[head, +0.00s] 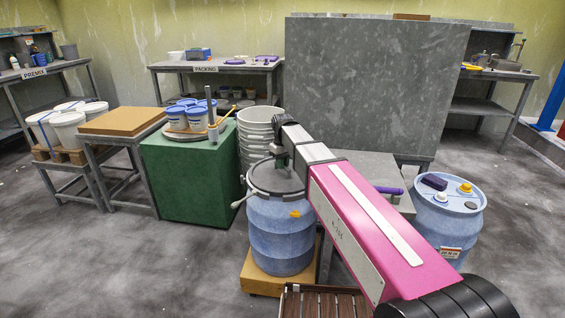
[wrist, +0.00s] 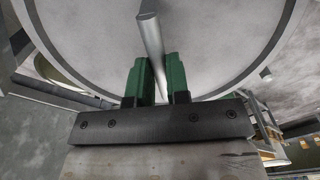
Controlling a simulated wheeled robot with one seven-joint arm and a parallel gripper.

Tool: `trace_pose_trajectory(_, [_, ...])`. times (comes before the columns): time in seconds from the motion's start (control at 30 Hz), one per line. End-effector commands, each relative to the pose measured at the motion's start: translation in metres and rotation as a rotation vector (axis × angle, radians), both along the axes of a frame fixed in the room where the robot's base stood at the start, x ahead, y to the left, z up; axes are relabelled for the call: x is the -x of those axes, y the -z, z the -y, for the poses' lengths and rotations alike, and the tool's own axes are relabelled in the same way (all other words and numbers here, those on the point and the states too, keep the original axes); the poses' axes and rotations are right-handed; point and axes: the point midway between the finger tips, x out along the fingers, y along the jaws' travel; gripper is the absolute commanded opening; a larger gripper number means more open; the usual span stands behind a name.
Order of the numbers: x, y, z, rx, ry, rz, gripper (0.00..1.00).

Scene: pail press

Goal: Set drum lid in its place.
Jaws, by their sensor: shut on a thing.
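The drum lid (head: 275,179) is a grey disc at the mouth of the light blue drum (head: 282,236) in the head view. I cannot tell whether it rests on the rim or hangs just above it. In the wrist view the lid (wrist: 222,40) fills the upper part, with a round bar handle (wrist: 149,35) across it. My gripper (wrist: 155,80) has green fingers shut on this handle. In the head view my gripper (head: 281,160) is over the lid, its fingertips partly hidden by the arm. A lever (head: 239,203) sticks out left of the drum's rim.
The drum stands on a yellow-brown base (head: 262,274). A green block (head: 185,182) with small blue-lidded pails is at left, beside white stacked pails (head: 257,125). A grey stand (head: 370,172) and another blue drum (head: 450,222) are at right. Open floor lies front left.

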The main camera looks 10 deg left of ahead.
Motion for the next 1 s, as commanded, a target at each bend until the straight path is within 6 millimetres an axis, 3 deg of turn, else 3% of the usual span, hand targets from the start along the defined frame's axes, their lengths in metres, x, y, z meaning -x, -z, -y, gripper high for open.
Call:
trace_pose_trajectory(0.43, [0.000, 0.006, 0.000, 0.000, 0.000, 0.000, 0.00])
trace_pose_trajectory(1.0, [0.000, -0.011, 0.000, 0.000, 0.000, 0.000, 0.00])
